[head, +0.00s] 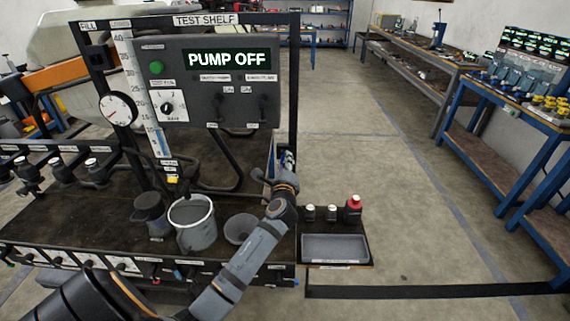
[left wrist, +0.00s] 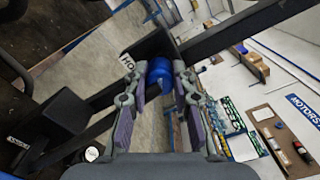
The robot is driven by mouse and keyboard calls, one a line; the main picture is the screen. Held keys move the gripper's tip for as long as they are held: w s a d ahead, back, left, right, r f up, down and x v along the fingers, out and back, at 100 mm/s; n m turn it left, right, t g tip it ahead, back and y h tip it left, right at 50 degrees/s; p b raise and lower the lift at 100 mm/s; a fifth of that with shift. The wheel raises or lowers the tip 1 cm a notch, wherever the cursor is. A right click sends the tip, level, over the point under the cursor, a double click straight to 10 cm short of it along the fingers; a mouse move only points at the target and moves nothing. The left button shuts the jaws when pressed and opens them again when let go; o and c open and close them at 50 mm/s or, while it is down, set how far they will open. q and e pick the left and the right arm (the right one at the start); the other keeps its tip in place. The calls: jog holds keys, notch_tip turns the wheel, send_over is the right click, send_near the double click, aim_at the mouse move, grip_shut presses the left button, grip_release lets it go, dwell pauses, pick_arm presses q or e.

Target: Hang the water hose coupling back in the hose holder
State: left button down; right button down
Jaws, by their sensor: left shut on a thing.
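My left gripper (head: 286,166) is beside the right post of the test shelf, shut on the blue water hose coupling (left wrist: 160,76). In the left wrist view the coupling sits between the fingertips of the left gripper (left wrist: 158,88). A dark bracket (left wrist: 148,48) with a partly hidden label reading "HO" lies just beyond the coupling; it looks like the hose holder. I cannot tell whether the coupling touches it. In the head view the gripper and wrist largely hide the coupling and the holder. My right gripper is not in view.
The test shelf post (head: 294,90) and the pump panel (head: 215,85), reading "PUMP OFF", stand close to the gripper. A grey bucket (head: 192,222), a bowl (head: 240,229) and a side tray (head: 335,247) with small bottles are below. The floor to the right is open.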

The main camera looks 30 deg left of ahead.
pick_arm(q)
jog(key=c, duration=1)
grip_release()
jog(key=shift+c, duration=0.2)
jog(key=v, duration=1.2)
jog(key=shift+a, duration=0.1)
